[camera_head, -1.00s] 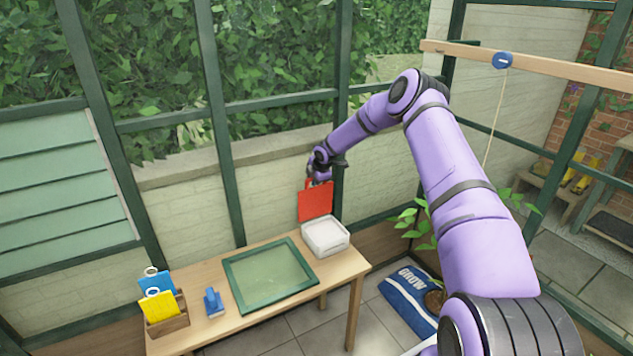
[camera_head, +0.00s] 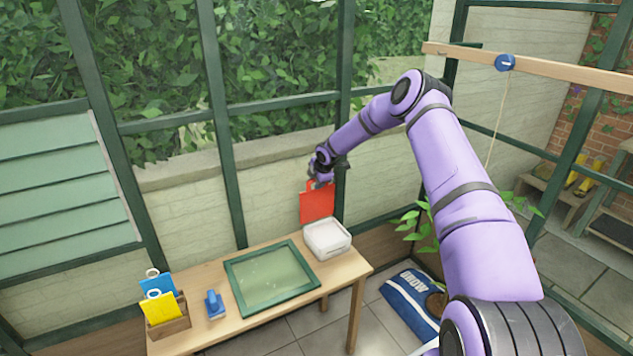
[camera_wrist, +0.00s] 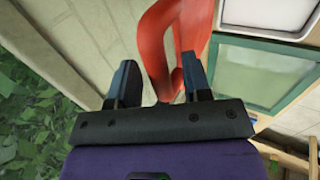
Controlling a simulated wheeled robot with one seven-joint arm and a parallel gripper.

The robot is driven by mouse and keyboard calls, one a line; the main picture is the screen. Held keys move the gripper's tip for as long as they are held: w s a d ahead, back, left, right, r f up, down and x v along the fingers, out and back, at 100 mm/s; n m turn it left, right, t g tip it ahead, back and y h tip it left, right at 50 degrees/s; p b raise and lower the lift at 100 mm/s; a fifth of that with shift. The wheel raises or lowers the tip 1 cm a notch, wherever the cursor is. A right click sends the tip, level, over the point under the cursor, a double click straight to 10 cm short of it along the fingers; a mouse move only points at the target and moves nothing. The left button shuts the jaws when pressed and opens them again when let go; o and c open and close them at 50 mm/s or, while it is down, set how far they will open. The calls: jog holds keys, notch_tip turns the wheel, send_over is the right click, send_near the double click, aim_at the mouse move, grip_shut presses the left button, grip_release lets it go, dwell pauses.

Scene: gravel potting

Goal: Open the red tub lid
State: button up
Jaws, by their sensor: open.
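The red lid (camera_head: 317,205) stands up, swung open at the back edge of the white tub (camera_head: 327,238) on the wooden bench. The tub's top faces up uncovered and shows a white inside. My gripper (camera_head: 320,182) is at the upper edge of the lid, by its handle. In the wrist view my gripper (camera_wrist: 158,85) has its two dark fingers apart. The red lid handle (camera_wrist: 172,30) shows as a loop just beyond and partly between the fingers. Whether a finger touches it I cannot tell. The tub's rim also shows in the wrist view (camera_wrist: 262,27).
A green-framed glass panel (camera_head: 235,283) lies on the bench left of the tub. A blue tool (camera_head: 214,304) and a wooden box (camera_head: 170,326) with yellow and blue cards stand further left. The glasshouse wall (camera_head: 280,190) is close behind the lid.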

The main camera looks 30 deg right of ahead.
jog(key=v, duration=1)
jog(key=shift+r, duration=0.15)
jog(key=s+a+r+m+h, duration=0.1)
jog(key=s+a+r+m, duration=0.25)
jog(key=s+r, duration=0.45)
jog(key=s+a+r+m+g+h, duration=0.15)
jog(key=s+a+r, duration=0.25)
jog(key=s+r, duration=0.5)
jog(key=s+a+r+m+t, duration=0.1)
jog(key=s+a+r+m, duration=0.3)
jog(key=r, duration=0.7)
jog(key=s+a+r+m, duration=0.1)
jog(key=s+m, duration=0.2)
jog(key=s, duration=0.8)
jog(key=s+a+r+m+y, duration=0.1)
jog(key=s+a+r+m, duration=0.1)
jog(key=s, duration=1)
jog(key=s+a+r+m+y, duration=0.1)
jog(key=s+m, duration=0.3)
jog(key=s, duration=0.8)
jog(key=shift+a+r, duration=0.15)
jog(key=shift+a, duration=0.3)
